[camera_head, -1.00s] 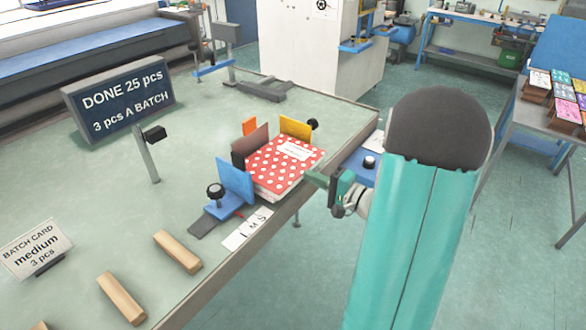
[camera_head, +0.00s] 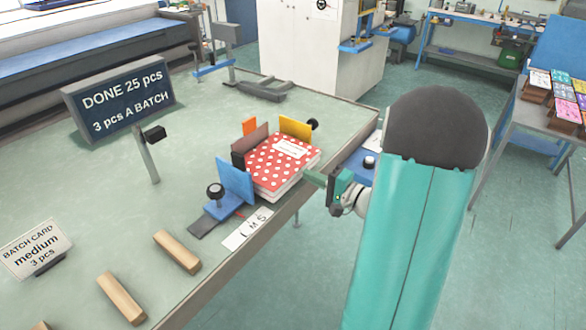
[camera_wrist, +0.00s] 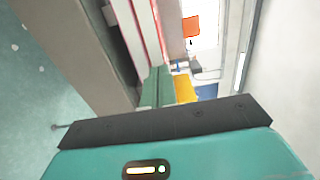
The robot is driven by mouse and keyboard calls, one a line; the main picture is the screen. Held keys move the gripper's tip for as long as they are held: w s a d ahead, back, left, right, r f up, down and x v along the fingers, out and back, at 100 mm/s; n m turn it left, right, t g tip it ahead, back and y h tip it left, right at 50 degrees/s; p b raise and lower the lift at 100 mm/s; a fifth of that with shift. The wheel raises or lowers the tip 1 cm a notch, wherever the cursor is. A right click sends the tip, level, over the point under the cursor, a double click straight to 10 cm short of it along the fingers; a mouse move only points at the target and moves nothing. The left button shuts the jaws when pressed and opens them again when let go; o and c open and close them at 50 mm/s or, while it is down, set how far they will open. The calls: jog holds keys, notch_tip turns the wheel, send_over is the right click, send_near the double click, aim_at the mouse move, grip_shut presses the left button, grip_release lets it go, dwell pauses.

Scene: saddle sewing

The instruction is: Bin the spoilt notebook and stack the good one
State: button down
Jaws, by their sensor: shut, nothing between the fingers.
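A red notebook with white dots and a white label (camera_head: 270,167) lies on top between the upright guides on the table; pale page edges show beneath its cover. I cannot tell whether more notebooks lie under it. My gripper (camera_head: 314,178) is shut and empty at the notebook's right front side, its green fingertips close against that side; exact contact is unclear. In the wrist view the shut fingers (camera_wrist: 158,86) point at the notebook's red and white edge (camera_wrist: 152,28). No bin is recognisable.
Blue (camera_head: 236,181), brown (camera_head: 250,143) and yellow (camera_head: 295,127) guide plates surround the notebook. A size strip marked L M S (camera_head: 247,229) lies in front. Wooden blocks (camera_head: 177,251), a batch card reading medium (camera_head: 36,249) and a sign (camera_head: 120,100) stand left. A right-hand table holds coloured notebooks (camera_head: 563,99).

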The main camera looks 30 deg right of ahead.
jog(key=v, duration=0.5)
jog(key=shift+w, duration=0.1)
dwell(0.5)
jog(key=s+a+r+n+g+y, duration=0.2)
jog(key=a+n+g, duration=0.3)
jog(key=a, duration=0.6)
jog(key=s+a+r+n+g+y, duration=0.25)
jog(key=a+g, duration=0.45)
jog(key=a, duration=0.5)
jog(key=s+a+r+n+h, duration=0.3)
jog(key=s+r+n+h, duration=0.2)
jog(key=h, duration=0.5)
jog(key=shift+s+a+r+n+t+h, duration=0.2)
jog(key=shift+s+a+n+t+h, duration=0.15)
jog(key=shift+s+n, duration=0.6)
